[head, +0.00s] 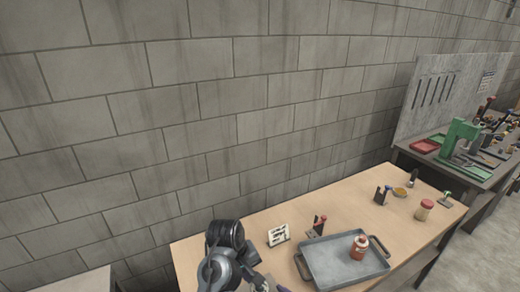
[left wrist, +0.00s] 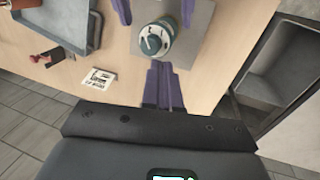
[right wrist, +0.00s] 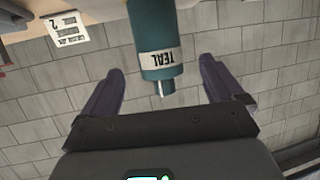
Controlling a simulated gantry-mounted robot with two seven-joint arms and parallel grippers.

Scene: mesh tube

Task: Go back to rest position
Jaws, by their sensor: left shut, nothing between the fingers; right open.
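My left gripper (left wrist: 161,68) is shut and empty; its purple fingers lie together in the left wrist view. My left arm shows at the bottom of the head view, over the left end of the wooden table (head: 205,258). My right gripper (right wrist: 161,65) is open, with its two purple fingers spread. In the left wrist view the teal container (left wrist: 153,42) appears end-on above a grey plate (left wrist: 198,42), between two purple fingers.
A second bench carries a green press (head: 458,138). A block wall runs behind.

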